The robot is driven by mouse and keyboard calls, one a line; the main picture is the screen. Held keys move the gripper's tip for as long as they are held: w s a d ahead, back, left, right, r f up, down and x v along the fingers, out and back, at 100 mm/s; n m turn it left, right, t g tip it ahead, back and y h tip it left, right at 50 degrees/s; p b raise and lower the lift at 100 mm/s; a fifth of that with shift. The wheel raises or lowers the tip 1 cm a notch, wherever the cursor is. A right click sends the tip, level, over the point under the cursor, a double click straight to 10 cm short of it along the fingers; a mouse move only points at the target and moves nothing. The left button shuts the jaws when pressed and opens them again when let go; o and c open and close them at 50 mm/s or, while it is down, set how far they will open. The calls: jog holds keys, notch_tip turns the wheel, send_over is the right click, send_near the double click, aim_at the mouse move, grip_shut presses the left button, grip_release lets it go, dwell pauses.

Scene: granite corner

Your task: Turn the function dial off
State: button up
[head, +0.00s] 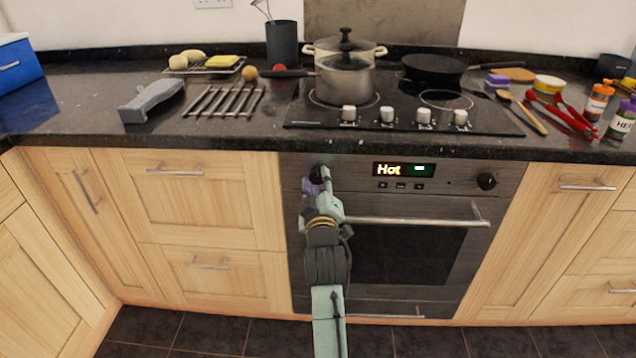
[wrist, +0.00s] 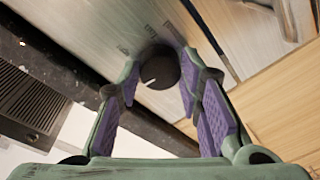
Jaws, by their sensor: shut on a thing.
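In the wrist view, the dial (wrist: 160,66) sits between my purple-padded fingertips. A white mark shows on its face, near the edge closest to the camera. The gripper partly hides the dial in the head view. A second black dial (head: 486,181) is at the right of the panel.
The oven handle (head: 410,221) runs across the door, just right of my arm. The dark worktop (head: 225,136) overhangs above, with a hob (head: 400,113) carrying a pot (head: 345,75) and a pan (head: 434,67). Wooden drawers (head: 205,200) flank the oven.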

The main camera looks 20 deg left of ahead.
jog(key=shift+n, duration=0.9)
jog(key=o, duration=1.2)
jog(key=shift+c, duration=0.2)
jog(key=v, duration=1.2)
jog(key=shift+r, duration=0.15)
